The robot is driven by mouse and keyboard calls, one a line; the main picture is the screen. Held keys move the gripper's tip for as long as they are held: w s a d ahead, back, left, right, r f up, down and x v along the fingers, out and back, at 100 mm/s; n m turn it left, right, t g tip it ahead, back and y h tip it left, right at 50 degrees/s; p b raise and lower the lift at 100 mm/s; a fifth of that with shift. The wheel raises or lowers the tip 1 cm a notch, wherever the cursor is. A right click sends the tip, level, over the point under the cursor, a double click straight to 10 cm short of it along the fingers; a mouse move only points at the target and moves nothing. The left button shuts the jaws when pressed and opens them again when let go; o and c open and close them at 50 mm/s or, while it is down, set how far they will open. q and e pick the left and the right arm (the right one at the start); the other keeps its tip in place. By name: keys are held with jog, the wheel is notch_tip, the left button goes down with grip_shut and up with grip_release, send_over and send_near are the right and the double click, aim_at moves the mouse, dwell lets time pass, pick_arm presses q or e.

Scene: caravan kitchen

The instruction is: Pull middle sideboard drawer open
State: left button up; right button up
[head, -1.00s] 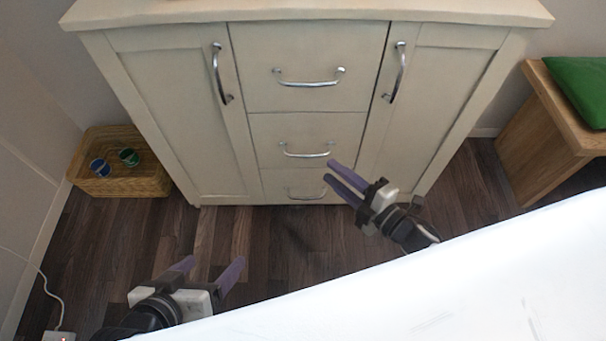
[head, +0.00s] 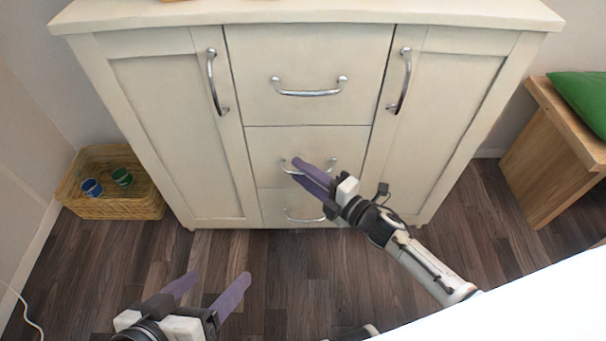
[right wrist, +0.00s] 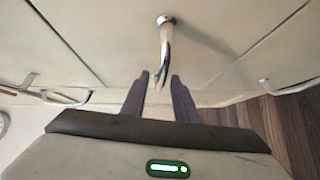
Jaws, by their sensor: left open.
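The middle sideboard drawer (head: 275,145) is shut, flush with the cream front between the top and bottom drawers. Its curved metal handle (head: 332,168) is partly hidden behind my right gripper (head: 299,172) in the head view. In the right wrist view the handle (right wrist: 164,48) runs down between the two purple fingertips of my right gripper (right wrist: 161,78), with a gap showing beside it. The right gripper is open around the handle; contact cannot be told. My left gripper (head: 210,285) is open and empty, low at the left over the floor.
The top drawer (head: 300,55), bottom drawer (head: 275,205) and both side doors (head: 165,120) are shut. A wicker basket (head: 115,207) with cups stands left. A wooden bench (head: 545,160) with a green cushion (head: 585,100) stands right. The floor in front is clear. A white surface (head: 540,310) fills the lower right.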

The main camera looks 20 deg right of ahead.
jog(key=shift+w, duration=0.1)
grip_shut()
dwell(1.4)
